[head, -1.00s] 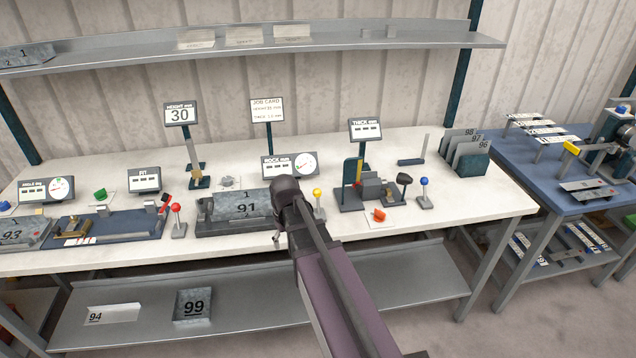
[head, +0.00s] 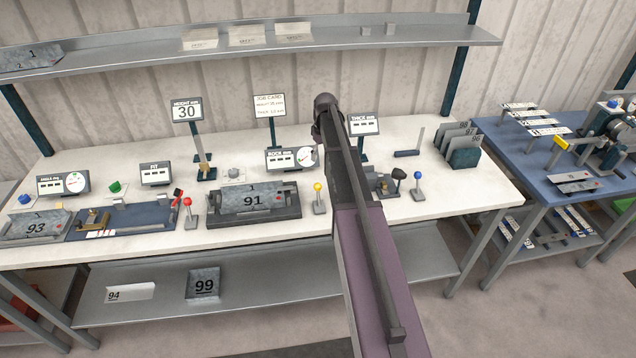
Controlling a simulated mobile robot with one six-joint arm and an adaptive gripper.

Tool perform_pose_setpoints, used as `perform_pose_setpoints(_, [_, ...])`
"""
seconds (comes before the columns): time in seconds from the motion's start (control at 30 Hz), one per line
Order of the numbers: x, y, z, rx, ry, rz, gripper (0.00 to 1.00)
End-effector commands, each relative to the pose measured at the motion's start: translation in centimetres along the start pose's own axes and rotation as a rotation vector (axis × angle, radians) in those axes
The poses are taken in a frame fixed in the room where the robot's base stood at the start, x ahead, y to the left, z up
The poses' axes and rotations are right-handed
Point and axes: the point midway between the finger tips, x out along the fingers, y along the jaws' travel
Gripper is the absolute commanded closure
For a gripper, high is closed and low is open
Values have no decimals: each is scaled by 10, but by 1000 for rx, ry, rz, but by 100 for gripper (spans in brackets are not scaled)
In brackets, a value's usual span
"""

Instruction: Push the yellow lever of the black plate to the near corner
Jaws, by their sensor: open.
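A lever with a yellow ball knob (head: 318,188) stands upright on a small grey base on the white bench, just right of the dark plate (head: 285,212) that carries the grey block marked 91 (head: 250,201). Another dark fixture (head: 384,188) farther right is mostly covered by my arm; its upright yellow and green part is hidden now. My arm rises from the bottom of the head view across the bench, its dark end joint in front of the back wall. My gripper's jaws cannot be seen.
A red-knobbed lever (head: 188,204) and a blue-knobbed lever (head: 418,180) stand along the bench front. The ROCK display (head: 291,160) and other displays stand behind. A grey shelf (head: 350,38) runs above. A blue table (head: 540,170) stands at right.

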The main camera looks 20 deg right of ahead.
Motion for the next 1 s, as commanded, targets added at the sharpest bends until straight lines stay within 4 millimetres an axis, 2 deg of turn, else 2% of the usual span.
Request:
perform_pose_setpoints(0.47, [5,0,1,2,0,0,19])
perform_pose_setpoints(1.0, [42,1,1,3,0,1,19])
